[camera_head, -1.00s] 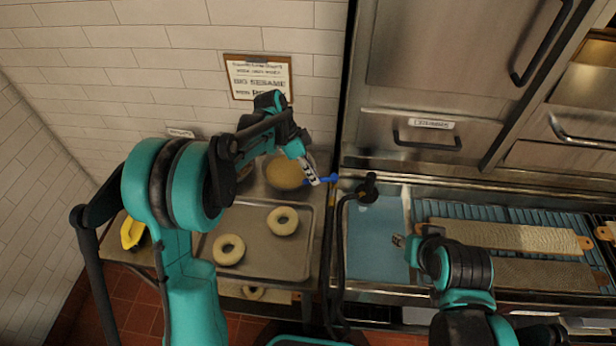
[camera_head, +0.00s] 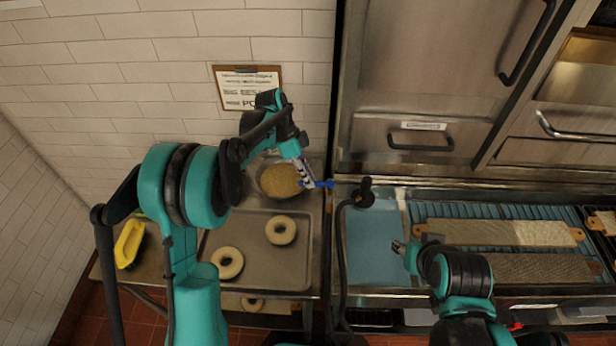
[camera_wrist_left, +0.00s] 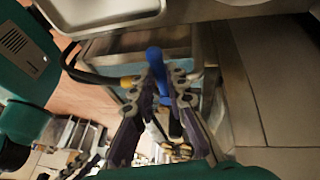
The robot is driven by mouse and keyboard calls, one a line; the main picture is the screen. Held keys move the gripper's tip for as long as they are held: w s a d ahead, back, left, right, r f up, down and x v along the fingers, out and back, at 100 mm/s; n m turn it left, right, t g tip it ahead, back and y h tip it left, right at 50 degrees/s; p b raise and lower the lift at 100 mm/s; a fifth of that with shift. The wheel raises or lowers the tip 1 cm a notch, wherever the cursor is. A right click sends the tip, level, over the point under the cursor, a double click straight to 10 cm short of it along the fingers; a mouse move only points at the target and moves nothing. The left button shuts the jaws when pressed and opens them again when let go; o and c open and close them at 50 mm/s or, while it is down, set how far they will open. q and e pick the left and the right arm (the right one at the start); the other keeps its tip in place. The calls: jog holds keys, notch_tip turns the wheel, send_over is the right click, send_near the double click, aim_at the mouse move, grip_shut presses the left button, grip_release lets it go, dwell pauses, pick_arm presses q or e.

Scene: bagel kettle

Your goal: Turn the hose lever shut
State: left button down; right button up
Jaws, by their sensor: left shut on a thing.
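The blue hose lever (camera_head: 327,184) sticks out beside the black hose at the left edge of the sink. My left gripper (camera_head: 311,184) reaches it from the left, over the bowl. In the left wrist view the blue lever (camera_wrist_left: 155,62) lies between the two fingers of my left gripper (camera_wrist_left: 165,82), which is shut on it. The black hose (camera_head: 341,245) hangs down from the dark nozzle (camera_head: 365,193) at the sink's back left corner. My right gripper (camera_head: 399,247) is over the sink, apart from the lever; its jaws are too small to judge.
A metal tray (camera_head: 252,262) with two bagels stands left of the sink, a bowl of seeds (camera_head: 280,180) behind it. A yellow object (camera_head: 130,243) lies at far left. Boards (camera_head: 500,232) rest on the blue rack at right. The blue sink (camera_head: 373,250) has open space.

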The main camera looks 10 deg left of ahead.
pick_arm(q)
jog(key=c, duration=1.5)
grip_release()
jog(key=v, duration=1.2)
jog(key=s+a+f+n+t+y+b, duration=0.25)
jog(key=s+n+t+b, duration=0.2)
jog(key=s+n, duration=0.7)
jog(key=s+a+f+n+t+y+b, duration=0.2)
jog(key=s+f+n+t+b, duration=0.2)
jog(key=s+f, duration=0.6)
jog(key=s+n, duration=0.1)
jog(key=s, duration=0.2)
jog(key=shift+s+a+b, duration=0.35)
jog(key=shift+s+b, duration=0.05)
